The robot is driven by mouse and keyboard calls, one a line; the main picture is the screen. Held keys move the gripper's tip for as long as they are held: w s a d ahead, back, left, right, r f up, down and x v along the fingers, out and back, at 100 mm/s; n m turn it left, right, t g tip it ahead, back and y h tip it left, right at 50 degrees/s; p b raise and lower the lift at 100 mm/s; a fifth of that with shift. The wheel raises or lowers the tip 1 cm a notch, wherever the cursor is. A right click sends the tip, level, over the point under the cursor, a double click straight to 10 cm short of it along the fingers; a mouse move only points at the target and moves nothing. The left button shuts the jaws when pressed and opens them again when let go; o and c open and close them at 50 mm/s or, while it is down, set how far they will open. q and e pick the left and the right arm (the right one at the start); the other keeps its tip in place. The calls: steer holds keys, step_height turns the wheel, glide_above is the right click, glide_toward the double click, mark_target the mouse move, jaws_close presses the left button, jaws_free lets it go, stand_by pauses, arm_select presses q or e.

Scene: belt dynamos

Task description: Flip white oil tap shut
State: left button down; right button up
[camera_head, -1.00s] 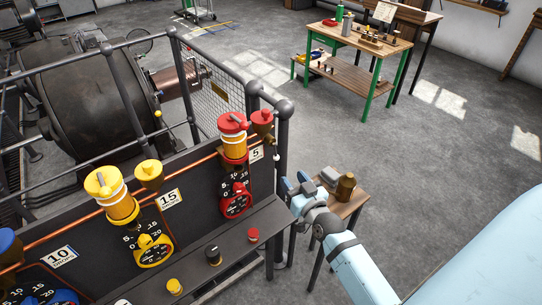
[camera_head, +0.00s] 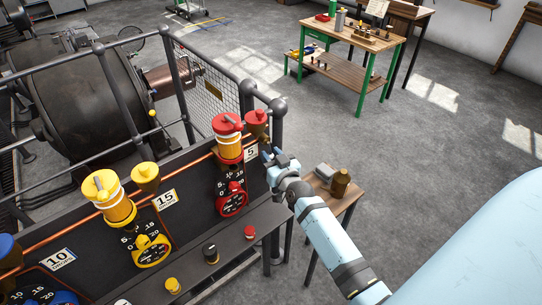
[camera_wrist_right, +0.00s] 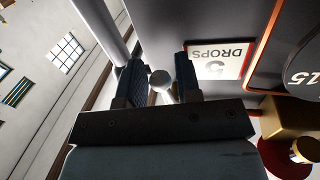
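The white tap shows as a small pale round knob (camera_wrist_right: 160,80) in the right wrist view, beside the "5 DROPS" card (camera_wrist_right: 217,60). My right gripper (camera_wrist_right: 161,70) is open, with one finger on each side of the knob. A gap shows between the knob and the right-hand finger; I cannot tell whether the other finger touches it. In the head view my right gripper (camera_head: 270,157) is at the right end of the panel, just right of the "5" card (camera_head: 251,153) and below the red-rimmed funnel (camera_head: 256,124). It hides the knob there. My left gripper is not in view.
Red (camera_head: 229,147) and yellow (camera_head: 114,205) oilers with dials stand along the dark panel (camera_head: 190,207). A grey post (camera_head: 277,125) and railing are close to the gripper. A small wooden table (camera_head: 336,200) holds a brown bottle (camera_head: 340,183). Open floor lies right of it.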

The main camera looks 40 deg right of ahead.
jaws_close()
steer(key=shift+a+r+m+p, duration=0.2)
steer(key=shift+m+p, duration=0.1)
steer(key=shift+p, duration=0.3)
steer(key=shift+a+m+p, duration=0.15)
steer(key=shift+m+p, duration=0.15)
steer(key=shift+p, duration=0.1)
steer(key=shift+a+f+m, duration=0.1)
steer(key=shift+m, duration=0.2)
steer(key=shift+f, duration=0.15)
steer(key=shift+o, duration=1.8)
jaws_free()
